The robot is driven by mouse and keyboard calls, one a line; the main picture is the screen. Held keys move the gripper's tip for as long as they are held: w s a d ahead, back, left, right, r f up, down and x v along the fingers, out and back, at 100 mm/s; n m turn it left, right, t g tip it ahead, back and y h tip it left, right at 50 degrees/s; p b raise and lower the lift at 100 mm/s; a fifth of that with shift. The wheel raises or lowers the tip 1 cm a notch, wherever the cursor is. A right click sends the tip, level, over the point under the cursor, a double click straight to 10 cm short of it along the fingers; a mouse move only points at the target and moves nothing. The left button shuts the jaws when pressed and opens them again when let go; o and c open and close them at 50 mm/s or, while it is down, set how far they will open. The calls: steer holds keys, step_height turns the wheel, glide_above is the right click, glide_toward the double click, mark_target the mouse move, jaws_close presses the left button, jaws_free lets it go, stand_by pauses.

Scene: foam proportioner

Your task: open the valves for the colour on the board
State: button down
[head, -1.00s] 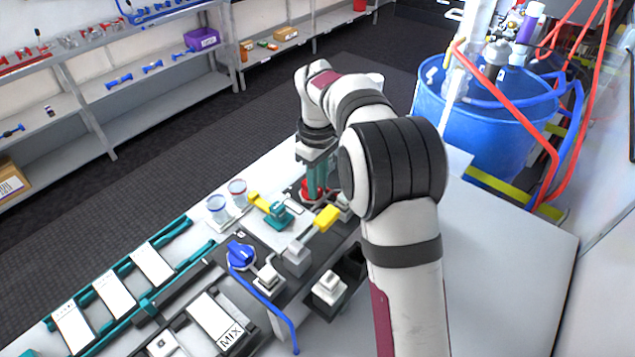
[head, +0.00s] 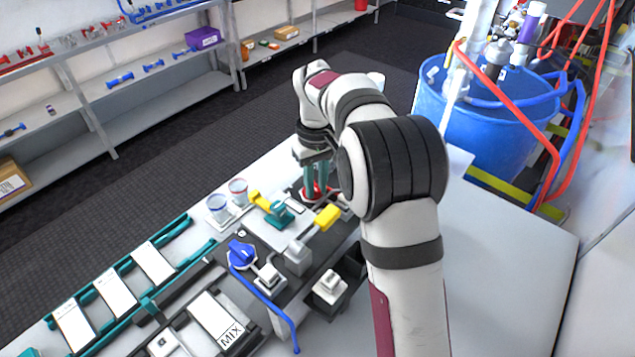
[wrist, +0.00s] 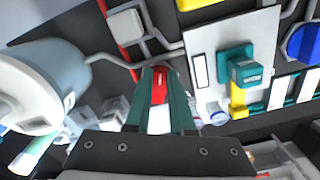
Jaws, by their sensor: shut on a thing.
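My gripper (head: 314,188) points down at the far end of the valve panel, its teal fingers shut on the red valve handle (head: 308,193). In the wrist view the red handle (wrist: 160,84) sits between the fingertips (wrist: 160,95); its lower part is hidden. The blue valve handle (head: 241,254) is at the near end of the panel, with a blue hose beside it. It also shows at the right of the wrist view (wrist: 304,42).
Two clear cups, one blue-rimmed (head: 218,207) and one red-rimmed (head: 238,191), stand beside the panel. A card marked MIX (head: 230,334) and a teal rack (head: 125,292) with white cards lie at the near left. A blue drum (head: 480,120) stands behind at the right.

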steer(key=m, duration=0.3)
steer(key=shift+a+m, duration=0.25)
steer(key=shift+m, duration=0.05)
steer(key=m, duration=0.3)
steer(key=shift+a+m, duration=0.25)
steer(key=shift+m, duration=0.05)
steer(key=m, duration=0.5)
steer(key=shift+w+a+m, duration=0.15)
steer(key=shift+a+m, duration=0.2)
steer(key=shift+m, duration=0.35)
steer(key=c, duration=0.8)
jaws_free()
steer(key=shift+o, duration=0.2)
step_height(320, 180, up, 16)
